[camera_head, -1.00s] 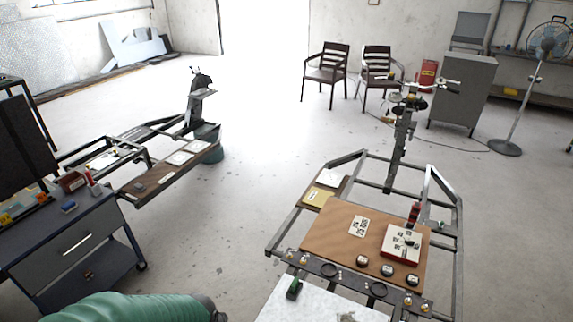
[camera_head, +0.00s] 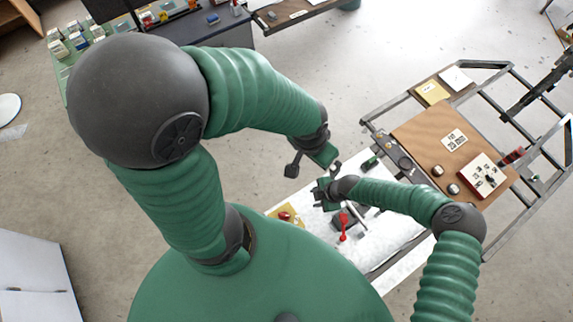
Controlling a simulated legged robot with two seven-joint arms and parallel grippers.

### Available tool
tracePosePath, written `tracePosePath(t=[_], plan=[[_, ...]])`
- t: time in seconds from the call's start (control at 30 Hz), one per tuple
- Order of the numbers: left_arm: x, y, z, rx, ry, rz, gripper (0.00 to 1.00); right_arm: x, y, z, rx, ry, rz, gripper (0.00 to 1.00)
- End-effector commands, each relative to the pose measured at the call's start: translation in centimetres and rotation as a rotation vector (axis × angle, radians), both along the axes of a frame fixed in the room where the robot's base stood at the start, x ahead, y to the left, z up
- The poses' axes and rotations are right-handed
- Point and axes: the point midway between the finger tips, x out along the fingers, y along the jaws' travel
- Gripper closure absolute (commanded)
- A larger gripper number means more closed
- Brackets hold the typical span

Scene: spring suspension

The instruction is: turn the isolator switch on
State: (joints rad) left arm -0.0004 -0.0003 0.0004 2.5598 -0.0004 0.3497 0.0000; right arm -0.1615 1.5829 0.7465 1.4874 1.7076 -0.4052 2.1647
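A yellow plate with a red knob (camera_head: 285,216), likely the isolator switch, lies at the left end of the white worktop, partly hidden behind my green body. I cannot tell its knob position. A red lever (camera_head: 343,226) stands beside a dark fitting to its right. My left gripper (camera_head: 314,170) hangs above the back of the worktop, its fingers spread and empty. My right gripper (camera_head: 321,194) reaches in from the right, close in front of the left one. It looks open and empty, above and right of the yellow plate, with no contact visible.
The white worktop (camera_head: 395,228) is partly clear at the right. A brown board (camera_head: 425,135) with a red-edged white box (camera_head: 484,176) and round gauges sits in a metal frame beyond. A blue-grey bench (camera_head: 205,28) stands at the back left.

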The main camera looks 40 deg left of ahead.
Motion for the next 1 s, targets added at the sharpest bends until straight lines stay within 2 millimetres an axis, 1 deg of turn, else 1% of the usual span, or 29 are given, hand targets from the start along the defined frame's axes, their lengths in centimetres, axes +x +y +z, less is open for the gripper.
tracePosePath(t=[0.03, 0.1, 0.17, 0.23, 0.37, 0.5, 0.7, 0.8, 0.9, 1.0], plan=[[0.0, 0.0, 1.6, 0.0, 0.001, 0.0, 0.0, -2.1, 0.6, -0.1, -0.015, 0.113, -0.143, 0.64], [0.0, 0.0, 1.9, 0.0, 0.001, 0.001, 0.0, -4.1, 1.1, -0.9, -0.039, 0.231, -0.299, 0.64], [0.0, 0.0, 1.8, 0.0, 0.001, 0.001, 0.0, -5.0, 1.3, -1.5, -0.054, 0.285, -0.37, 0.64], [0.0, 0.0, 1.1, 0.0, 0.001, 0.001, 0.0, -5.3, 1.5, -2.3, -0.059, 0.304, -0.394, 0.64], [0.0, 0.0, -1.4, 0.0, 0.001, 0.001, 0.0, -5.7, 2.1, -4.9, -0.059, 0.302, -0.392, 0.64], [0.0, 0.0, -4.8, 0.0, 0.001, 0.001, 0.0, -6.4, 3.3, -8.5, -0.058, 0.301, -0.388, 0.64], [-0.1, 0.0, -9.4, 0.0, 0.001, 0.001, 0.0, -7.3, 4.9, -13.1, -0.057, 0.298, -0.387, 0.64], [-0.1, 0.0, -11.4, 0.0, 0.001, 0.001, 0.0, -7.7, 5.7, -15.1, -0.056, 0.298, -0.387, 0.64], [-0.1, 0.0, -12.8, 0.0, 0.001, 0.001, 0.0, -8.1, 6.3, -16.5, -0.056, 0.298, -0.387, 0.64], [-0.1, 0.0, -13.5, 0.0, 0.001, 0.001, 0.0, -8.3, 6.7, -17.2, -0.056, 0.297, -0.388, 0.64]])
